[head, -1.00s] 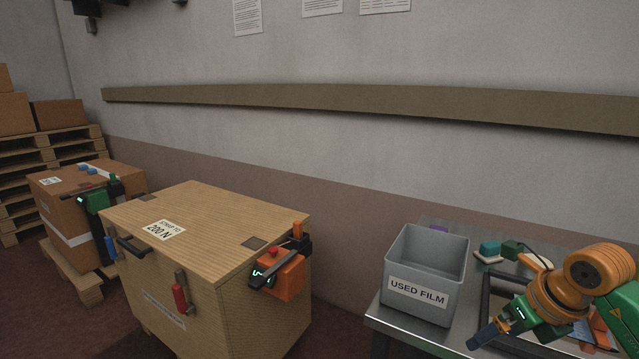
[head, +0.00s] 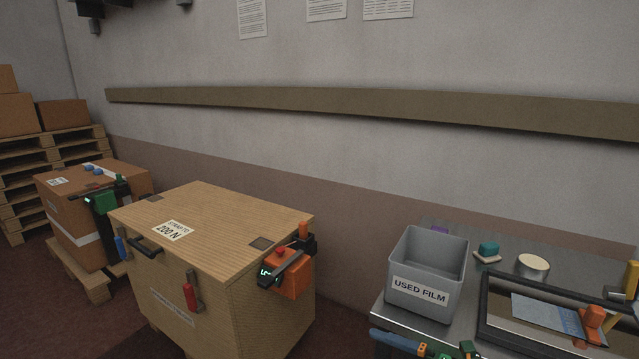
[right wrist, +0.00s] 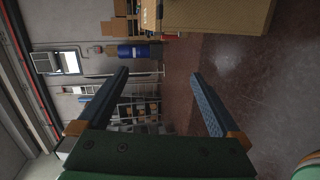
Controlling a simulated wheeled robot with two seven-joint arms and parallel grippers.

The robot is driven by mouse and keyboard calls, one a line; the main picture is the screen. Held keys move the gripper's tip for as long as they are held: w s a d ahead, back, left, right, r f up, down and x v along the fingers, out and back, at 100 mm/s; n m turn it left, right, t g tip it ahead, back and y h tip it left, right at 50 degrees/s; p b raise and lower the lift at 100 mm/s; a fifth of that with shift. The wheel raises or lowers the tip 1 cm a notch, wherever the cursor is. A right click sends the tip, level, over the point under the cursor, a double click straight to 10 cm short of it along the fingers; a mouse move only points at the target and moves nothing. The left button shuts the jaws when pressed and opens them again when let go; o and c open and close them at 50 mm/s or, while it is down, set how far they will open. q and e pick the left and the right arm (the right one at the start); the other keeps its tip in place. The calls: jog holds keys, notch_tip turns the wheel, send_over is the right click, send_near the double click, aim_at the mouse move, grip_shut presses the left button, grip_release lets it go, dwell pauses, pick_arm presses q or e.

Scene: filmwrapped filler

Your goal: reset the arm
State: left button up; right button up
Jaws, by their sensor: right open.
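My right gripper (head: 425,346) is at the bottom edge of the head view, in front of the steel table. Only a blue finger and some green parts of it show there; the rest is cut off. In the right wrist view my right gripper (right wrist: 160,73) has its two blue fingers wide apart with nothing between them. It is clear of the table and the grey bin marked USED FILM (head: 428,262). My left gripper is not in view.
A wooden crate (head: 205,225) with an orange tool (head: 287,272) on its side stands left of the table (head: 388,318). A strapped carton (head: 75,190) with a green tool (head: 105,202) is farther left. A black-framed tray (head: 485,310), a round tin (head: 533,264) and a teal block (head: 488,249) are on the table.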

jog(key=s+d+f+m+h+p, duration=0.1)
jog(key=s+d+f+m+h, duration=0.25)
jog(key=f+m, duration=0.3)
jog(key=s+d+f+m+t+h, duration=0.1)
jog(key=s+d+f+m+h, duration=0.15)
jog(key=s+f+m, duration=0.4)
jog(key=s+d+f+m+h+p, duration=0.15)
jog(key=f+m+h, duration=0.3)
jog(key=f, duration=0.45)
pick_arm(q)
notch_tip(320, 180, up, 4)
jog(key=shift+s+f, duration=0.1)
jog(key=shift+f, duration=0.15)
pick_arm(e)
jog(key=s+f+m+g+h, duration=0.1)
jog(key=s+f+m+g, duration=0.3)
jog(key=s, duration=1.1)
jog(key=s+a+f+m+g, duration=0.1)
jog(key=s+f+m+g, duration=0.3)
jog(key=s+f, duration=0.4)
jog(key=s+g, duration=0.1)
jog(key=s, duration=0.6)
jog(key=shift+a+g+h, duration=0.2)
jog(key=shift+g+h, duration=0.1)
jog(key=shift+h, duration=0.05)
